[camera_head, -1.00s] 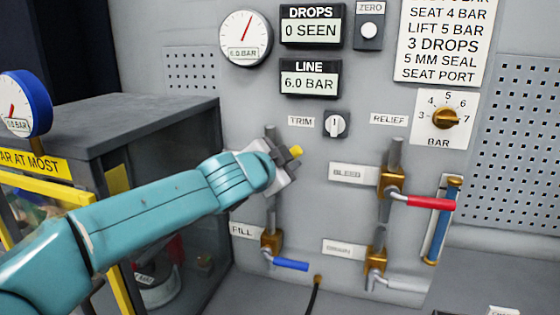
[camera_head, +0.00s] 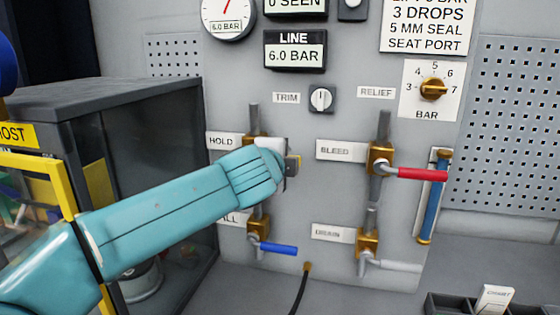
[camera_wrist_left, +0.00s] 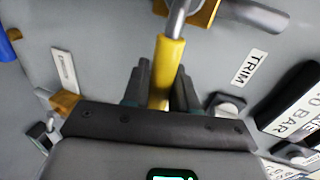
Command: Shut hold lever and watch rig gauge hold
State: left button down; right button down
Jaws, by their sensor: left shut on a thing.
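My left gripper (camera_head: 290,165) is at the hold valve in the panel's middle. In the left wrist view the left gripper (camera_wrist_left: 162,90) is shut on the yellow hold lever (camera_wrist_left: 170,65), whose grip lies between the fingers. The brass hold valve (camera_head: 252,144) is partly behind my arm, beside the HOLD label (camera_head: 221,141). A white round gauge (camera_head: 228,16) on the panel reads 6.0 BAR. A blue-rimmed gauge (camera_head: 6,70) is mostly cut off; its face is hidden. The right gripper is out of view.
A LINE display (camera_head: 294,51) reads 6.0 BAR. The red bleed lever (camera_head: 421,174), blue fill lever (camera_head: 278,248) and grey drain lever (camera_head: 398,266) stand near the hold valve. A glass-sided cabinet (camera_head: 150,95) is at left. A tray (camera_head: 450,306) lies at lower right.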

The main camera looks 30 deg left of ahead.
pick_arm(q)
jog(key=shift+d+f+m, duration=0.3)
jog(key=shift+d+f, duration=0.05)
jog(key=shift+f, duration=0.05)
jog(key=c, duration=1)
grip_release()
jog(key=shift+s+d+r, duration=0.1)
jog(key=shift+c, duration=0.2)
jog(key=shift+s+d+r, duration=0.25)
jog(key=shift+s+r, duration=0.05)
jog(key=shift+w+a+f, duration=0.2)
jog(key=shift+a, duration=0.25)
jog(key=b+v, duration=0.2)
jog(key=v, duration=1.5)
jog(key=shift+d, duration=0.4)
jog(key=shift+w, duration=0.1)
jog(key=shift+w, duration=0.1)
